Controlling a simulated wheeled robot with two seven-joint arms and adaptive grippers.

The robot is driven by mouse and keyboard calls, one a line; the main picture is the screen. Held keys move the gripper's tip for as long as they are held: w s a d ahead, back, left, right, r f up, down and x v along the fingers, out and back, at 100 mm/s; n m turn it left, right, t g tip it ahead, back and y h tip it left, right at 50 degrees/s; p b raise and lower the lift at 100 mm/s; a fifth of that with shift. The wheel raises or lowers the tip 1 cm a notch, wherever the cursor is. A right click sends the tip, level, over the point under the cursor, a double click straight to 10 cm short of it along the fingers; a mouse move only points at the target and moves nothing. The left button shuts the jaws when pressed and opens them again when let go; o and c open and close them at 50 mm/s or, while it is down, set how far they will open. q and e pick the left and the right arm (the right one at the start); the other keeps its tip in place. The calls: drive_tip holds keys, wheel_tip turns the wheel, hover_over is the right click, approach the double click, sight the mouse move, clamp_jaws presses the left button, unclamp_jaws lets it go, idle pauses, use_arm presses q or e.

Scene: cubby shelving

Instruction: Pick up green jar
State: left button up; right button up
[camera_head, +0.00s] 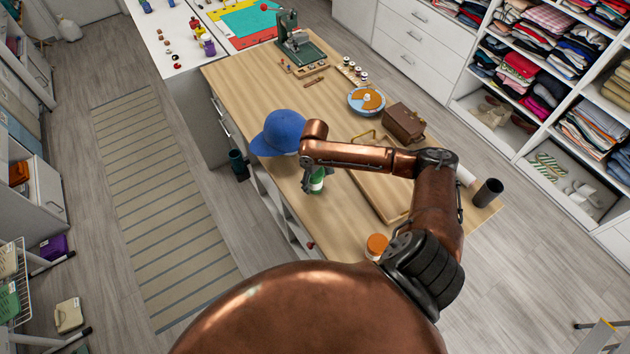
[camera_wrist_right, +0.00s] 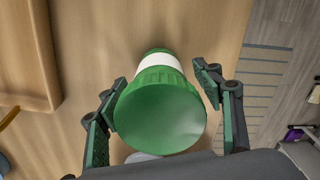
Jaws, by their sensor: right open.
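The green jar (camera_head: 317,184) stands on the wooden table near its left edge, beside the blue cap. My right arm and gripper (camera_head: 308,176) are over it and hide part of it. In the right wrist view, the jar (camera_wrist_right: 160,112) shows a wide green lid, a white band and a green lower part. My right gripper (camera_wrist_right: 163,76) is open, with one finger on each side of the jar. Gaps show between the fingers and the lid. My left gripper is not in view.
A blue cap (camera_head: 280,133) lies close by on the table (camera_head: 245,82). A wooden tray (camera_head: 382,199) lies to the jar's right. An orange-lidded jar (camera_head: 376,246) stands nearer, and a dark cup (camera_head: 487,192) is at the right. The table's far middle has bare room.

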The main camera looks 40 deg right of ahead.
drive_tip(key=shift+c, duration=0.5)
drive_tip(key=c, duration=1.2)
drive_tip(key=shift+r, duration=0.1)
